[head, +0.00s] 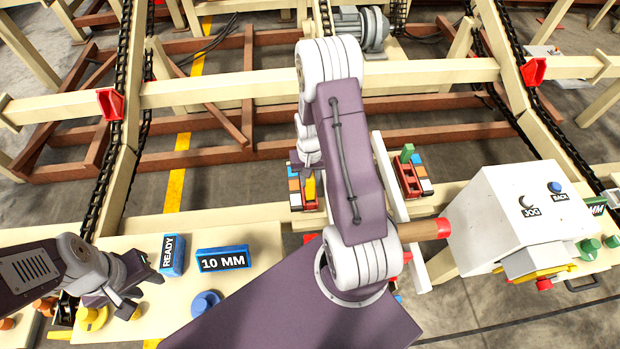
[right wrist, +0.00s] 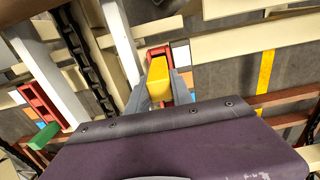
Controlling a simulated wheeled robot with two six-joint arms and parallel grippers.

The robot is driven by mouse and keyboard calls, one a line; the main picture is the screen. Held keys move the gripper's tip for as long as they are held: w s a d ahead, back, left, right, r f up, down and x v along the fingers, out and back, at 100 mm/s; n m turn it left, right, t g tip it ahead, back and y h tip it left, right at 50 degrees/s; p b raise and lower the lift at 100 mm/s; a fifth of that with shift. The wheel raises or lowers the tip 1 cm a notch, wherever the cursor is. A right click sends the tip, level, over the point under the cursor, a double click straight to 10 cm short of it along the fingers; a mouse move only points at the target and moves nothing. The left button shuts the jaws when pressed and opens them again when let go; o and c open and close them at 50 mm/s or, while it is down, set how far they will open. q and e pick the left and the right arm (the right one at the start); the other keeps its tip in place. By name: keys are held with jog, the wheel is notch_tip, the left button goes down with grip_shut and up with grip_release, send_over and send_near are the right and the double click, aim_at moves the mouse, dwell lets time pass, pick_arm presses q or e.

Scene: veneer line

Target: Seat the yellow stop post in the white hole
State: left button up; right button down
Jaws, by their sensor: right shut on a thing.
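The yellow stop post (head: 310,187) is held by my right gripper (head: 308,172) over a red block (head: 312,205) with coloured squares along its side. In the right wrist view the yellow post (right wrist: 157,80) sits between the two grey fingers, in front of the red block (right wrist: 155,52). A white square (right wrist: 180,54) shows beside that block. The white hole itself is not clearly seen, and I cannot tell whether the post's lower end touches the block. My left gripper (head: 144,292) is open and empty above the cream panel at lower left.
A similar red block (head: 411,182) with a green post (head: 407,153) stands to the right, past a white rail (head: 390,180). A white control box (head: 510,215) stands at right. READY (head: 172,255) and 10 MM (head: 222,259) blue blocks lie near my left gripper. Chains (head: 115,130) run along the frame.

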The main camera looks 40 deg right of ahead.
aim_at(310, 188)
jog(key=shift+p, duration=0.35)
dwell(0.6)
jog(key=shift+f+b, duration=1.95)
jog(key=shift+f, duration=0.75)
jog(key=c, duration=1.1)
grip_release()
jog(key=shift+o, duration=0.2)
notch_tip(310, 188, up, 9)
jog(key=shift+r+p, duration=0.1)
jog(key=shift+p, duration=0.65)
